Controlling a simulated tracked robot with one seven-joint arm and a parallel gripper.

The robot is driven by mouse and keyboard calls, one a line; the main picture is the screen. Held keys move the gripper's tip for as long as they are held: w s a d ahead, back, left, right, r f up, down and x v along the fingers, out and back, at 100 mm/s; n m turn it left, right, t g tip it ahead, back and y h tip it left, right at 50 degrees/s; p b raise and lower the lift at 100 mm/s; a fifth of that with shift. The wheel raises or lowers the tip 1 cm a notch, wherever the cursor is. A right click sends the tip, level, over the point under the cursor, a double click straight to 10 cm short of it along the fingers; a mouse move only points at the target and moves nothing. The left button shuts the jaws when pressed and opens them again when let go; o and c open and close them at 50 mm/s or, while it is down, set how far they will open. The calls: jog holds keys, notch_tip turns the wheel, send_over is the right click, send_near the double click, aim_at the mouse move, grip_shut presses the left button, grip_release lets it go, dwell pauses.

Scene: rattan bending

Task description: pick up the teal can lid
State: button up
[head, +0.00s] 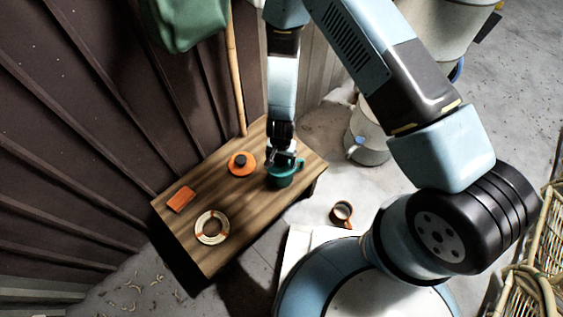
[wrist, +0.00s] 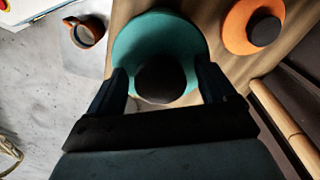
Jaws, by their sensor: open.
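The teal can lid (wrist: 140,35) is a round teal disc with a dark knob (wrist: 160,80), seen in the wrist view. In the head view the teal piece (head: 281,180) sits near the right end of the wooden table, partly covered by my gripper. My gripper (head: 284,160) is right above it, pointing down. In the wrist view my open gripper (wrist: 160,74) has one finger on each side of the dark knob. I cannot tell whether the fingers touch it.
An orange disc with a dark knob (head: 242,162) lies left of the teal piece on the wooden table (head: 228,196). An orange block (head: 181,199) and a pale ring with orange bands (head: 211,238) lie further left. A bamboo pole (head: 236,85) stands behind. A mug (head: 342,212) is off the table.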

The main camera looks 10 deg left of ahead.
jog(key=shift+f, duration=0.15)
jog(key=shift+c, duration=0.2)
jog(key=c, duration=1.1)
